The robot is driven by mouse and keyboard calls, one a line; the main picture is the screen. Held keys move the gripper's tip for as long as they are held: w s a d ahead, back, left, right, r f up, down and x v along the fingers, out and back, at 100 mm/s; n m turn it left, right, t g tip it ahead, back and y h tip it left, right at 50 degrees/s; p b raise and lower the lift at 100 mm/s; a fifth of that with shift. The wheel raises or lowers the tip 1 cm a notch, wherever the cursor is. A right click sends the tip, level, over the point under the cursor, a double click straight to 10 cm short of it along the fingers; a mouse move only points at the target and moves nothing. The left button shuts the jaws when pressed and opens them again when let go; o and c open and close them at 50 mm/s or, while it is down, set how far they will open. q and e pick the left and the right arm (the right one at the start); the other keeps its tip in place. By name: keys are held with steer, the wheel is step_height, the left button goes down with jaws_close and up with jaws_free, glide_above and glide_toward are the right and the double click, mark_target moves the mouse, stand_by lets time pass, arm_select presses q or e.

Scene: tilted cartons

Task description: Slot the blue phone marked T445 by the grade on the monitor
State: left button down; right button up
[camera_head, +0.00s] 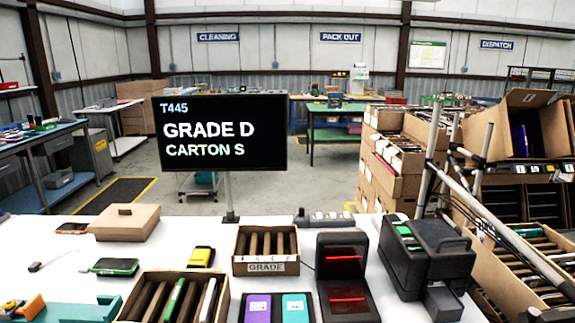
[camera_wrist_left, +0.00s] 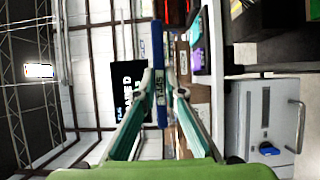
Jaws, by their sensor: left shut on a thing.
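In the left wrist view, my left gripper (camera_wrist_left: 160,90) is shut on a slim blue phone (camera_wrist_left: 160,60), held upright in the picture between the fingertips. A white label with dark marks shows on it, too small to read surely. The monitor (camera_head: 220,133) reads T445, GRADE D, CARTON S; it also shows in the left wrist view (camera_wrist_left: 125,90). Tilted cartons (camera_head: 400,160) stand at the right, with an open one (camera_head: 548,130) holding a purple phone and a divided one (camera_head: 480,255) at the lower right. I cannot see my right gripper.
On the white table stand a GRADE box (camera_head: 265,268), a divided box with phones (camera_head: 205,275), a black device with red lights (camera_head: 345,285) and a black printer (camera_head: 428,255). A slanted metal pole (camera_head: 500,225) crosses before the cartons. Loose phones lie at the left.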

arm_select(q)
steer(key=shift+w+a+r+n+t+y, duration=0.2)
steer(key=shift+a+r+n+t+y, duration=0.2)
steer(key=shift+a+n+y, duration=0.75)
steer(key=shift+w+a+r+n+t+y, duration=0.25)
steer(key=shift+a+r+n+y, duration=0.35)
steer(key=shift+y, duration=1)
steer(key=shift+w+a+r+n+t+y, duration=0.2)
steer(key=shift+a+r+n+t+y, duration=0.15)
steer(key=shift+a+n+y, duration=0.85)
steer(key=shift+d+m, duration=0.15)
steer(key=shift+m, duration=0.1)
